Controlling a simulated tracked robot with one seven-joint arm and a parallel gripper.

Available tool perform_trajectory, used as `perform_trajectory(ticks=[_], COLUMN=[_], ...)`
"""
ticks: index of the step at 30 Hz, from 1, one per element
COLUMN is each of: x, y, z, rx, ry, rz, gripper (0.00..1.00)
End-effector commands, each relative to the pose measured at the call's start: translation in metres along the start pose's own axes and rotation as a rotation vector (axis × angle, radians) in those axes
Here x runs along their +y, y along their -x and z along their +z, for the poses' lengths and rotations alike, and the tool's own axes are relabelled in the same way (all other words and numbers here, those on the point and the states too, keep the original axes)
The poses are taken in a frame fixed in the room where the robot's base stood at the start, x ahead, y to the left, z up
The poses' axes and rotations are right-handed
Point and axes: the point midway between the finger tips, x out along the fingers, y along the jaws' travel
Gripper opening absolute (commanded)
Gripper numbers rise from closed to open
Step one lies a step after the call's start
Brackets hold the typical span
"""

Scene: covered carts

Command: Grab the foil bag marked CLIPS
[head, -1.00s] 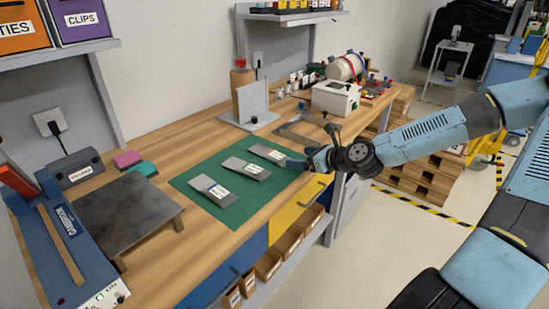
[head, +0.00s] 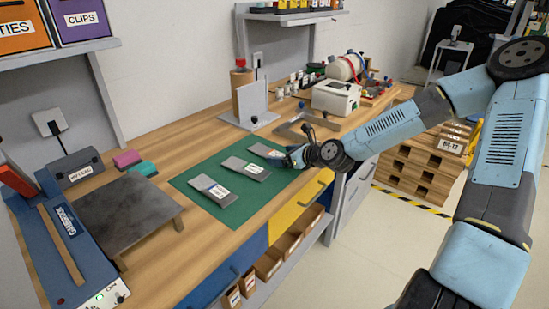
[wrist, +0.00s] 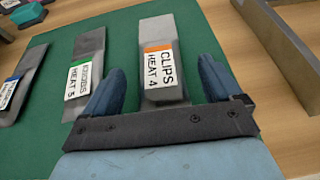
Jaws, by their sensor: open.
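The foil bag marked CLIPS (wrist: 158,28) is a grey pouch with a white and orange label reading CLIPS HEAT 4. It lies on the green mat (wrist: 120,45). In the head view it is the farthest bag (head: 263,150), partly hidden by my gripper (head: 287,157). In the wrist view my gripper (wrist: 161,65) is open, with one blue finger on each side of the bag's near part. Gaps show between the fingers and the bag. I cannot tell the height of the fingertips above the mat.
Two other grey foil bags lie left of it: a green-labelled one (wrist: 88,45) marked HEAT 5, close to the left finger, and a blue-labelled one (wrist: 20,85). A metal frame (wrist: 275,40) lies to the right. A dark plate stand (head: 125,215) stands at the bench's left.

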Motion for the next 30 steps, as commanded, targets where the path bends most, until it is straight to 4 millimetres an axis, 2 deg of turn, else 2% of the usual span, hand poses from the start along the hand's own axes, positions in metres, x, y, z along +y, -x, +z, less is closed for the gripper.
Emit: perform_trajectory(ticks=[6,17,30], x=[0.001,0.001,0.001], y=[-0.021,-0.026,-0.026], z=[0.001,0.001,0.001], rx=[0.000,0.000,0.000], ry=[0.002,0.001,0.001], rz=[0.002,0.002,0.002], gripper=[0.92,0.92,0.51])
